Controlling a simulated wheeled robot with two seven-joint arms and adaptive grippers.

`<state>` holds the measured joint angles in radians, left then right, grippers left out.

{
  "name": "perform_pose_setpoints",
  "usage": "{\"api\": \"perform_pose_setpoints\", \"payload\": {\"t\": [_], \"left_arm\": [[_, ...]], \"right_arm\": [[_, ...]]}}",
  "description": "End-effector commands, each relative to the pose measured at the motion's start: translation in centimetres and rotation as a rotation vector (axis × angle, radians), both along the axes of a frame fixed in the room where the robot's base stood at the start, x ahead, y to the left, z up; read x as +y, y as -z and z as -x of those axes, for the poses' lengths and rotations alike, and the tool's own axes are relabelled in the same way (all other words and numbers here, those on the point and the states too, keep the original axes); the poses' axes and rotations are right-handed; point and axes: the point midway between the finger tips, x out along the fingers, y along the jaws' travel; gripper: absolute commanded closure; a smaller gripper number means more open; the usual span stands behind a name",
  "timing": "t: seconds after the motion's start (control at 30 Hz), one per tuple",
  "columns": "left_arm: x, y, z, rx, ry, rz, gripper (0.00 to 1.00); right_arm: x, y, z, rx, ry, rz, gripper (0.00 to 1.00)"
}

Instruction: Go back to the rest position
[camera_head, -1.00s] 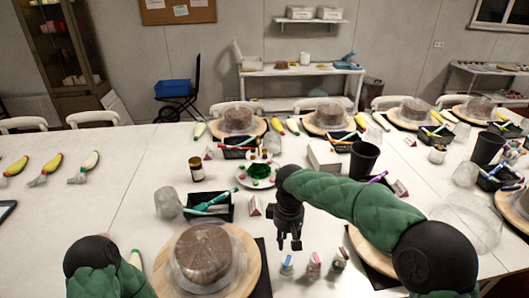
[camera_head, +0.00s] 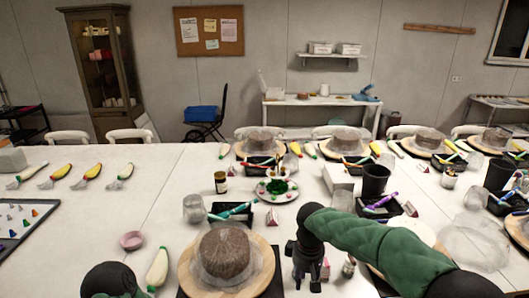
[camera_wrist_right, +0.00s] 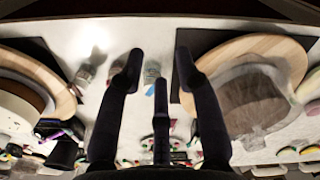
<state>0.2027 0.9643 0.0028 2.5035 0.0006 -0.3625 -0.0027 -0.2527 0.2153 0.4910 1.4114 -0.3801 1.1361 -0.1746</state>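My right gripper (camera_head: 307,283) hangs at the lower middle of the head view, just right of the near cake (camera_head: 225,250), which sits on a round wooden turntable (camera_head: 265,262). In the right wrist view my right gripper (camera_wrist_right: 159,62) has its fingers spread, with nothing held between them. Small bottles (camera_head: 349,266) stand on the table beside and partly behind it; one shows beyond the fingers in the wrist view (camera_wrist_right: 152,73). A dark green and black part of my left arm shows at the lower left of the head view; my left gripper is out of view.
The white table (camera_head: 90,215) holds several cakes, piping bags (camera_head: 157,268), a green-topped plate (camera_head: 277,191), black trays (camera_head: 232,211) and a dark cup (camera_head: 374,180). A tray of coloured pieces (camera_head: 25,220) lies at left.

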Motion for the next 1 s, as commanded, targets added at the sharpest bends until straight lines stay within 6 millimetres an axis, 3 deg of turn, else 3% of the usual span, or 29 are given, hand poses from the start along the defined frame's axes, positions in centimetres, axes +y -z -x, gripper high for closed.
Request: {"api": "perform_pose_setpoints", "payload": {"t": [0.27,0.57,0.77,0.9,1.0], "left_arm": [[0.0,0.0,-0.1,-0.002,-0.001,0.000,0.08],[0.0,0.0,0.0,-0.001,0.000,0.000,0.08],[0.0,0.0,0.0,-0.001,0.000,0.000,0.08],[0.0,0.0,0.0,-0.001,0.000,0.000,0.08],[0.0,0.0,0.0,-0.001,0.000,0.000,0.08]], "right_arm": [[0.7,5.3,0.6,0.025,0.034,-0.055,0.66],[1.8,13.6,2.7,0.058,0.121,-0.152,0.66],[2.5,22.0,7.2,0.097,0.270,-0.252,0.66],[2.8,27.4,11.8,0.115,0.424,-0.314,0.66],[2.7,30.3,15.4,0.124,0.542,-0.340,0.66]]}}
